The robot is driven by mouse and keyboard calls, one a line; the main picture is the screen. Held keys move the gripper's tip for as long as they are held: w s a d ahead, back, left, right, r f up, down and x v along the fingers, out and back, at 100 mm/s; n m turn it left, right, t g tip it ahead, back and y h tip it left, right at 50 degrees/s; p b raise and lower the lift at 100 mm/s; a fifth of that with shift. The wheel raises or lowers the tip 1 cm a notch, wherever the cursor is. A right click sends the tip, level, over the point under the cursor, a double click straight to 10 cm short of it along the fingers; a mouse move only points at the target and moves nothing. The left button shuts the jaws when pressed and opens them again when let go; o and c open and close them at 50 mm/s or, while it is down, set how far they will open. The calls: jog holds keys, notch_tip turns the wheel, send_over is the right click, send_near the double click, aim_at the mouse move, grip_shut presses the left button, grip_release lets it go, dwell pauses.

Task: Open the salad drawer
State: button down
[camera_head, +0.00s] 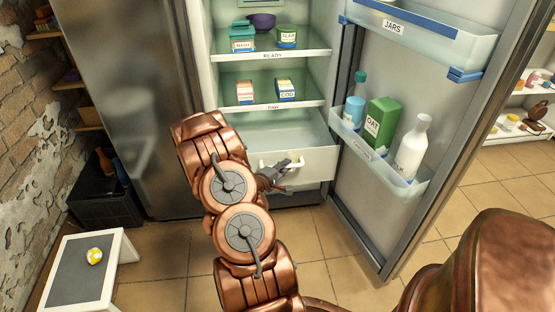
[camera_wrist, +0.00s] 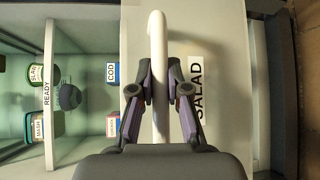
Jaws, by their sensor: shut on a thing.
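The salad drawer (camera_head: 312,165) is the pale bin at the bottom of the open fridge, under the lower shelf. Its front panel, with a SALAD label (camera_wrist: 197,90), fills the middle of the wrist view. In the head view part of its inside shows above the front, and it appears pulled out somewhat; how far I cannot tell. My gripper (camera_head: 277,175) is at the drawer front. Its fingers (camera_wrist: 160,92) are shut on the white bar handle (camera_wrist: 157,35), one finger on each side. In the head view the handle (camera_head: 268,162) is partly hidden by my gripper.
The fridge door (camera_head: 365,210) stands open at the right, with an oat carton (camera_head: 382,122) and milk bottle (camera_head: 412,148) in its rack. Boxes and tubs stand on the shelves above. A small table (camera_head: 75,285) with a yellow-and-white item is at the lower left. Some tiled floor is clear.

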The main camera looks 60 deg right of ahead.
jog(key=shift+s+a, duration=0.35)
jog(key=shift+s, duration=0.2)
jog(key=c, duration=1.5)
grip_release()
jog(key=o, duration=0.4)
jog(key=shift+w, duration=0.15)
jog(key=shift+c, duration=0.2)
jog(key=shift+w, duration=0.1)
jog(key=v, duration=1.2)
